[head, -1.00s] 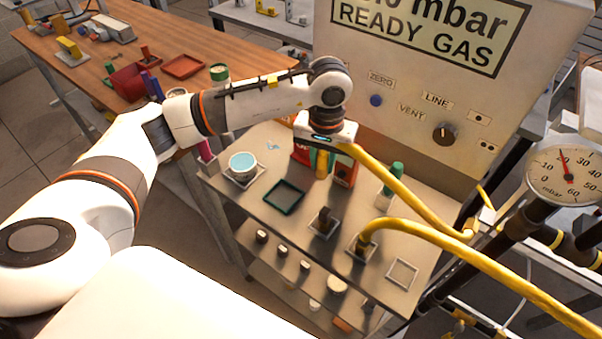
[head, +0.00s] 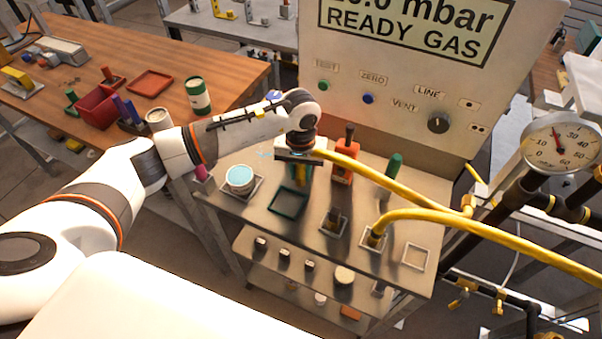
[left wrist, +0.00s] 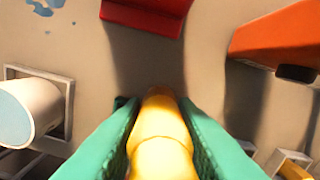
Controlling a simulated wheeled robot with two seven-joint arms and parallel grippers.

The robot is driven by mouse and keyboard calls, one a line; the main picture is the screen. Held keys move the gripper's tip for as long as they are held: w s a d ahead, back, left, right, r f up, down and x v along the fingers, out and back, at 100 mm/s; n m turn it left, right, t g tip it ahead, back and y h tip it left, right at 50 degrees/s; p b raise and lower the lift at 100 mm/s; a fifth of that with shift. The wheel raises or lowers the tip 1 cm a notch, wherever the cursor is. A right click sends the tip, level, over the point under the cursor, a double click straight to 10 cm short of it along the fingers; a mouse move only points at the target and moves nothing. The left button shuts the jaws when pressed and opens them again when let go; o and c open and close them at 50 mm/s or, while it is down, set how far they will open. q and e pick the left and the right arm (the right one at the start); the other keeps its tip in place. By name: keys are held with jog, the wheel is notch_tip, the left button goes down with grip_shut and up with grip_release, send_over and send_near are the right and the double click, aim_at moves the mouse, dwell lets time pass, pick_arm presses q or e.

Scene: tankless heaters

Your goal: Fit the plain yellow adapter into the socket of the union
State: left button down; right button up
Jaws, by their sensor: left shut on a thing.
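My left gripper (head: 300,182) hangs low over the grey cart, just behind the dark green square tray. In the left wrist view its green fingers (left wrist: 160,150) are shut on a smooth yellow piece (left wrist: 160,120) with a rounded, narrower far end; it looks like the plain yellow adapter. Its lower end is hard to see in the head view. A yellow hose (head: 395,190) runs right from beside the gripper; I cannot tell whether it joins the held piece. A dark upright fitting (head: 333,222) stands in a small tray; I cannot tell whether it is the union. My right gripper is out of view.
The green tray (head: 278,208) looks empty. A white cup with blue contents (head: 240,182) stands left; an orange block (head: 344,165) and green bottle-like item (head: 394,166) stand right. A second hose (head: 376,236) ends in a small tray. The gauge panel (head: 400,75) rises behind.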

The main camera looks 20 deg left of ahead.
pick_arm(q)
jog(key=shift+f, duration=1.25)
jog(key=c, duration=1.1)
grip_release()
jog(key=shift+c, duration=0.2)
